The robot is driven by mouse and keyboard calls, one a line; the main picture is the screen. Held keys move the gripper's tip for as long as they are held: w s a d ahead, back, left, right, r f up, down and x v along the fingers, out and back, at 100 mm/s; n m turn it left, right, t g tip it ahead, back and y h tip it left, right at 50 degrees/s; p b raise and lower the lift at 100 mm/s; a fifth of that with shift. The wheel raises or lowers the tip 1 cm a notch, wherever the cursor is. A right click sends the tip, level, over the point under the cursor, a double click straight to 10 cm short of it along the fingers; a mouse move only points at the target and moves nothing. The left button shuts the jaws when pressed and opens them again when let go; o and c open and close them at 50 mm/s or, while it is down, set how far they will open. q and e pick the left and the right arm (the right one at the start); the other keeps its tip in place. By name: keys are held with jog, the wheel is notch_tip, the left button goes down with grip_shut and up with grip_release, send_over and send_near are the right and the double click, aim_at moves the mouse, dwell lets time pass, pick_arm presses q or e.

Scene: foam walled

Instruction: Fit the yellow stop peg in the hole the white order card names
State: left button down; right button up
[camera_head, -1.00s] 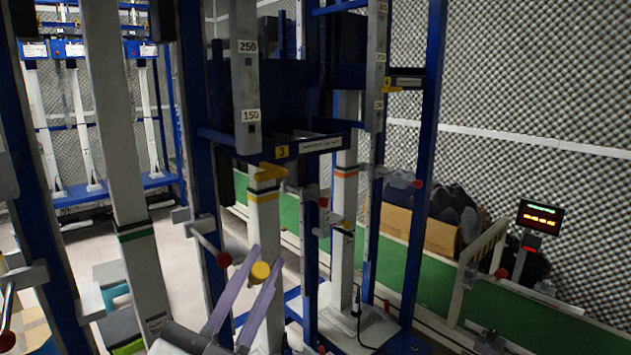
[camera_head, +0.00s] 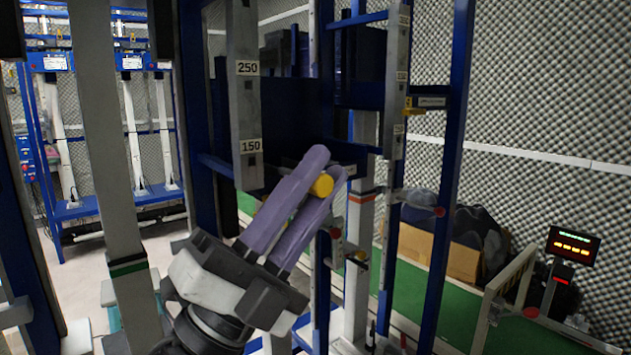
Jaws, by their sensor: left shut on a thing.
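My left gripper (camera_head: 322,172) has two long purple fingers and is shut on the yellow stop peg (camera_head: 322,186), whose round yellow end shows between the fingertips. The gripper is raised in front of the blue frame, to the right of a grey upright post (camera_head: 243,90) with labels 250 and 150 and dark square holes. The peg is apart from that post, near the height of its lower end. I cannot read a white order card; small white cards on the frames at the far left are too small to read. My right gripper is not in view.
Blue uprights (camera_head: 450,180) and another labelled grey post (camera_head: 397,80) stand right of the gripper. A pale column (camera_head: 105,150) stands close at left. A cardboard box (camera_head: 440,252) and a lit display (camera_head: 572,246) are at right by the foam wall.

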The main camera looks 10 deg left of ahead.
aim_at(282, 168)
pick_arm(q)
jog(key=shift+a+f, duration=0.1)
jog(key=shift+f, duration=0.05)
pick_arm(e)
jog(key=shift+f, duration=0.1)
pick_arm(q)
jog(key=shift+w+a+b, duration=0.65)
jog(key=shift+w+a, duration=0.35)
jog(key=shift+a, duration=0.2)
jog(key=shift+w+a+b, duration=0.3)
jog(key=shift+w+a, duration=0.3)
jog(key=shift+a, duration=0.15)
jog(key=shift+w+a, duration=0.15)
jog(key=shift+a, duration=0.1)
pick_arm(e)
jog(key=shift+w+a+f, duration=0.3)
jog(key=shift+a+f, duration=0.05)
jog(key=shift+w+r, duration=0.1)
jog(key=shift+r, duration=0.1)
pick_arm(q)
jog(key=shift+w+a+b, duration=0.45)
jog(key=shift+w+a, duration=0.55)
jog(key=shift+a, duration=0.3)
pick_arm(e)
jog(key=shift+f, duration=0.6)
